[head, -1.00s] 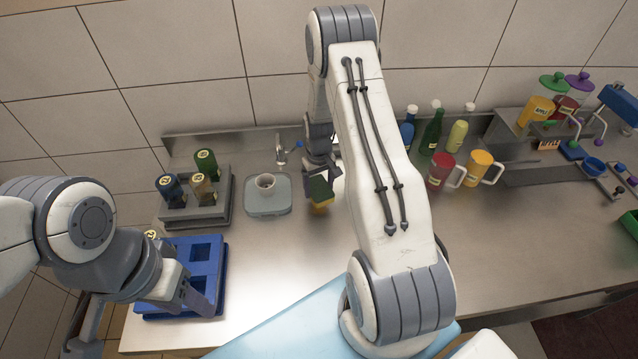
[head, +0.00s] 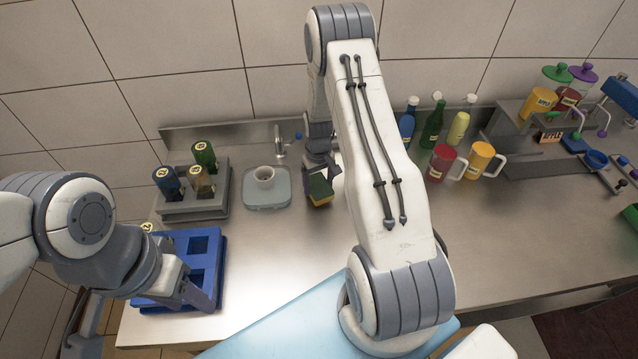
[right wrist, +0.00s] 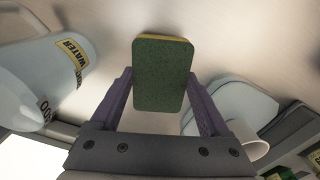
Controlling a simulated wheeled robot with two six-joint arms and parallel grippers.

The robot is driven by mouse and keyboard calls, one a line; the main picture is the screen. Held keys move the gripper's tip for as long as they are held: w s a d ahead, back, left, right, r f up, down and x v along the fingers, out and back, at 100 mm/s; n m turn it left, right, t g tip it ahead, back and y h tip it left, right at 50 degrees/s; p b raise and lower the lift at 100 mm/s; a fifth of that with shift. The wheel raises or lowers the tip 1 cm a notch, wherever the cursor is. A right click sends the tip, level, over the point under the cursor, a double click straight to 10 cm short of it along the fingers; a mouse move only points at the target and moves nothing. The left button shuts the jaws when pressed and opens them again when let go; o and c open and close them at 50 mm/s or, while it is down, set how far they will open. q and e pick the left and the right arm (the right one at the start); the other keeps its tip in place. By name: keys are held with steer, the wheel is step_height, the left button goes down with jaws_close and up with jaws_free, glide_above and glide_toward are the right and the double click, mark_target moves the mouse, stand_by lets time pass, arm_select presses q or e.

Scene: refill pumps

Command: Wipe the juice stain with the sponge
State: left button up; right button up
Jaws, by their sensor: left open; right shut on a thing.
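A green and yellow sponge (head: 319,188) is held by my right gripper (head: 322,170) above the steel counter, right of the small grey tray. In the right wrist view the sponge (right wrist: 160,76) sits between the two purple fingers, green face toward the camera. I cannot tell whether it touches the counter. No juice stain is clearly visible; my right arm hides part of the counter. My left gripper (head: 207,291) is open at the front right of the blue crate (head: 217,248).
A red mug (head: 441,163) and yellow mug (head: 480,160) stand right of my arm. A pale container labelled WATER (right wrist: 40,75) shows in the right wrist view.

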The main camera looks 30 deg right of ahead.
mark_target(320, 194)
steer(key=shift+f+b, duration=0.7)
steer(key=shift+f, duration=0.25)
steer(key=shift+s+a+p, duration=0.15)
steer(key=shift+s+a, duration=0.15)
steer(key=shift+s, duration=0.3)
steer(key=shift+s+a+p, duration=0.1)
steer(key=shift+s+a, duration=0.15)
steer(key=shift+s, duration=0.35)
steer(key=shift+s+a+p, duration=0.15)
steer(key=shift+s+a, duration=0.15)
steer(key=shift+s, duration=0.3)
steer(key=shift+f, duration=0.2)
steer(key=shift+w+d+b, duration=0.15)
steer(key=shift+w+b, duration=0.15)
steer(key=shift+w, duration=0.1)
steer(key=shift+c, duration=0.6)
steer(key=shift+w+d+r+b, duration=0.15)
steer(key=shift+w+d, duration=0.25)
steer(key=shift+w, duration=0.35)
steer(key=shift+w+d+b, duration=0.15)
steer(key=shift+w+d, duration=0.2)
steer(key=shift+w, duration=0.4)
steer(key=shift+s+r+p, duration=0.1)
steer(key=shift+r+p, duration=1.95)
steer(key=shift+r, duration=1)
